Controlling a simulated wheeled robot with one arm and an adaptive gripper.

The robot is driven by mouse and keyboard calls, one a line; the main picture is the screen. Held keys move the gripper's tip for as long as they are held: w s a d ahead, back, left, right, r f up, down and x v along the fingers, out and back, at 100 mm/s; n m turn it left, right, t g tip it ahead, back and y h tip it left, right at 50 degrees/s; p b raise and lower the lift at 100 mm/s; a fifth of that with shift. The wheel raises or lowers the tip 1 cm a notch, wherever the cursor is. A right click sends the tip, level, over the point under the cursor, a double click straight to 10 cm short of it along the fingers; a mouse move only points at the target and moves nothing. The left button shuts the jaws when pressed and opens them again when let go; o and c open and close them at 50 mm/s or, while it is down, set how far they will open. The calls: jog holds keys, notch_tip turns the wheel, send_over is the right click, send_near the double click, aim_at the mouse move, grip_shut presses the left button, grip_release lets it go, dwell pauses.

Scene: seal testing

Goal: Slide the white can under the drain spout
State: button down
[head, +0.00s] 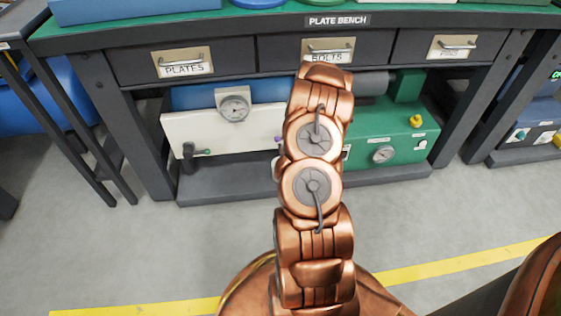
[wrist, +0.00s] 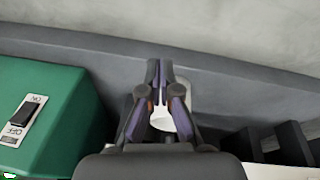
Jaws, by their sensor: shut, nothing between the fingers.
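My gripper (wrist: 160,70) shows in the wrist view with its fingertips together and nothing held between them. A small white thing (wrist: 162,119) shows in the gap behind the fingertips; it may be the white can, but most of it is hidden by the fingers. In the head view my copper arm covers the middle of the bench, and my gripper and the can cannot be made out. A dark tap (head: 188,151) with a green knob sits low on the left of the white panel (head: 220,136); I cannot tell if it is the drain spout.
A green unit (wrist: 42,105) with an on/off switch stands left in the wrist view. A grey ledge (wrist: 95,52) runs across behind my fingertips. In the head view, bench drawers (head: 188,63) overhang the lower shelf (head: 225,190). The floor (head: 130,250) in front is clear.

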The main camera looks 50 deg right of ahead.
jog(key=w+d+m+y+b, duration=0.1)
jog(key=w+d+b, duration=0.2)
jog(key=w, duration=0.7)
jog(key=shift+w+d+r, duration=0.3)
jog(key=shift+w+d, duration=0.1)
jog(key=shift+d, duration=0.05)
dwell(1.1)
jog(key=shift+f, duration=0.25)
dwell(0.4)
